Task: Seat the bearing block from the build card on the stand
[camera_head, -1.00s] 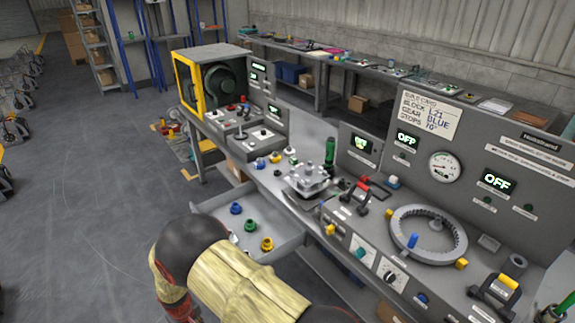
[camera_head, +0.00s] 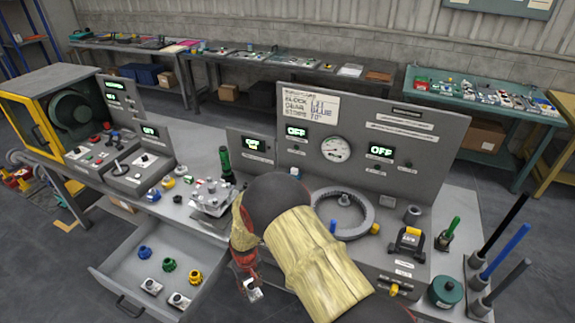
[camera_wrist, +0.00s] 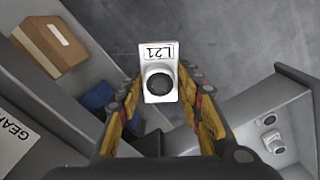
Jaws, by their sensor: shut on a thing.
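My gripper (camera_head: 247,279) is low in front of the bench, just right of the open drawer. It is shut on a pale bearing block (camera_head: 254,293). In the wrist view the block (camera_wrist: 161,87) sits between the yellow-padded fingers (camera_wrist: 160,98); it has a dark round bore and a label reading L21. The build card (camera_head: 311,104) is on the grey panel and shows block L21 and gear blue. A silver fixture (camera_head: 212,197) stands on the bench behind and left of my gripper. My arm covers part of the bench front.
The open drawer (camera_head: 117,264) holds two blocks (camera_head: 152,286) and blue, green and yellow gears (camera_head: 169,265). A ring (camera_head: 343,213) lies on the bench right of my arm. Upright rods (camera_head: 502,240) stand at the far right. Floor is open left of the drawer.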

